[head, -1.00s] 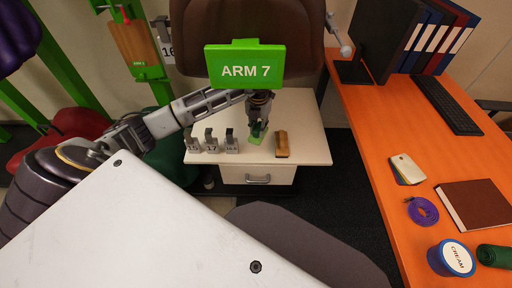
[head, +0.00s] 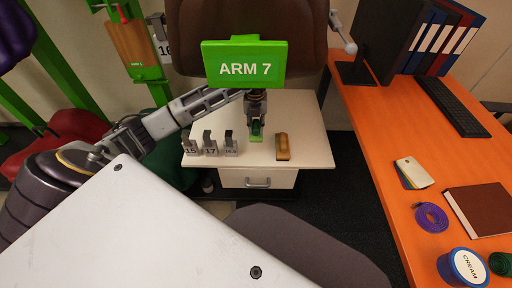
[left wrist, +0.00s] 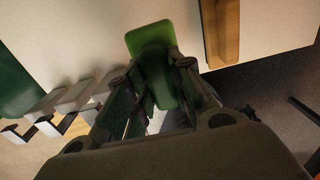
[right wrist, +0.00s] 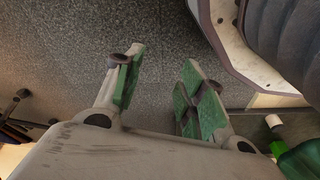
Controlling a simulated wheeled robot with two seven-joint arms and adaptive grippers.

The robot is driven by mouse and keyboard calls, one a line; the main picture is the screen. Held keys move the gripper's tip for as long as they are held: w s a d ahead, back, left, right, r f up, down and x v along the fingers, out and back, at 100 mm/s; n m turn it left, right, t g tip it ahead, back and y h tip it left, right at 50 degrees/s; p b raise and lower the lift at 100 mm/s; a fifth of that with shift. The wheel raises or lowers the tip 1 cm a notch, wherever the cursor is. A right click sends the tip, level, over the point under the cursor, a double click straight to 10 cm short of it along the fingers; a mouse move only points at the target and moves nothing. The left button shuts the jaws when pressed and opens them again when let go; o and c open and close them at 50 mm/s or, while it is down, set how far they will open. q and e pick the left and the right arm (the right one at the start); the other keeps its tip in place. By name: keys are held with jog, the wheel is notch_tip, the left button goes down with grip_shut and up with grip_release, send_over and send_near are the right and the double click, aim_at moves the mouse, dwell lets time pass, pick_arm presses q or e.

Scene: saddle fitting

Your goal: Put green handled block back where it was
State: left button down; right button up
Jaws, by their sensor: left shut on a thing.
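The green handled block (head: 256,133) is at the fingertips of my left gripper (head: 257,122), over the white cabinet top (head: 300,115). In the left wrist view the green block (left wrist: 152,45) sits between the two fingers of the left gripper (left wrist: 158,92), which is shut on it. Whether the block touches the cabinet top is hard to tell. My right gripper (right wrist: 158,88) is open and empty over dark grey carpet in the right wrist view. It does not show in the head view.
Several grey numbered blocks (head: 210,145) stand in a row left of the green block. A wooden brush-like block (head: 283,147) lies to its right.

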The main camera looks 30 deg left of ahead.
aim_at(256, 134)
pick_arm(q)
notch_tip(256, 134, down, 5)
jog(key=shift+f+b, duration=0.1)
jog(key=shift+b, duration=0.35)
jog(key=shift+f, duration=0.4)
pick_arm(e)
jog(key=r, duration=0.2)
jog(key=a+r, duration=0.1)
jog(key=shift+w, duration=0.3)
jog(key=shift+f, duration=0.1)
